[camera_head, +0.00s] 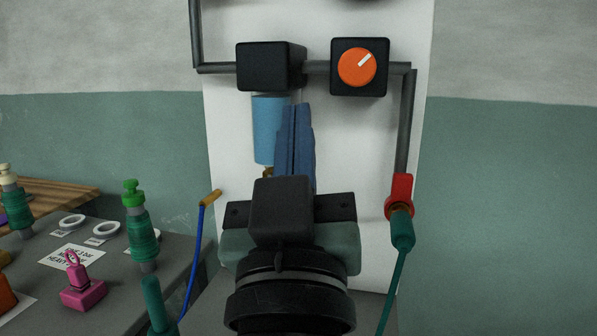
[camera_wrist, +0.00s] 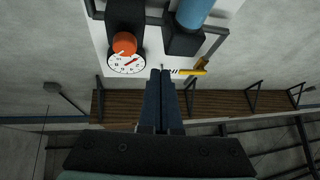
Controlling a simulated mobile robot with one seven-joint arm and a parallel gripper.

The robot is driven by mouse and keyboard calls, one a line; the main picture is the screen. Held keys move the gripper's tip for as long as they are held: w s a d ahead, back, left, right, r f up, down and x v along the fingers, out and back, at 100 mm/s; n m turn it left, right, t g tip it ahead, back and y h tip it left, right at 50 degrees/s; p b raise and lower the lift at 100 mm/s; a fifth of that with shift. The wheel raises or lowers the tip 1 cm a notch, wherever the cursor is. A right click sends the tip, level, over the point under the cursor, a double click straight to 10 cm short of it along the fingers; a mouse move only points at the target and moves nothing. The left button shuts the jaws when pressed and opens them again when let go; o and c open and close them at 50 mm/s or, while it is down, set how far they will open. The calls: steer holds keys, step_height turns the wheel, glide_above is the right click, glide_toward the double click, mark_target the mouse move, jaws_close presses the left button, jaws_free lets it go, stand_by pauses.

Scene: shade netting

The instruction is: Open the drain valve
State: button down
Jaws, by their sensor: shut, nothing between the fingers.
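My gripper (camera_head: 296,106) points upward in the head view, its two dark blue fingers together and empty. In the wrist view its fingertips (camera_wrist: 161,73) also touch each other. Behind the fingers in the head view, a blue cylinder (camera_head: 268,130) hangs under a black block (camera_head: 268,66). A small brass piece (camera_head: 267,170) shows at the cylinder's lower end, partly hidden by my gripper. No part is clearly recognisable as the drain valve. The wrist view shows the blue cylinder (camera_wrist: 196,12) and a yellow, lever-like piece (camera_wrist: 200,66) right of the fingertips, apart from them.
An orange knob (camera_head: 357,67) is on a black box to the right. A red fitting (camera_head: 400,193) with a green hose is lower right. A bench (camera_head: 110,275) at left holds green-coiled items and a pink block (camera_head: 83,293). A dial (camera_wrist: 127,63) shows in the wrist view.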

steer(key=w+d+r+n+g+h+p, duration=0.15)
steer(key=w+r+g+p, duration=0.4)
steer(key=p, duration=1.25)
steer(key=w+a+r+n+g+p, duration=0.15)
steer(key=r+p, duration=0.65)
steer(key=p, duration=1)
steer(key=s+a+f+n+g, duration=0.1)
steer(key=s+f+n, duration=0.2)
steer(key=f+n, duration=1.1)
steer(key=s+f+n+g+h+p, duration=0.1)
steer(key=s+f+n+g, duration=0.1)
steer(key=f+n, duration=1.2)
steer(key=shift+s+a+f+n, duration=0.2)
steer(key=shift+s+a+n, duration=0.15)
steer(key=shift+s, duration=0.5)
steer(key=shift+p, duration=0.3)
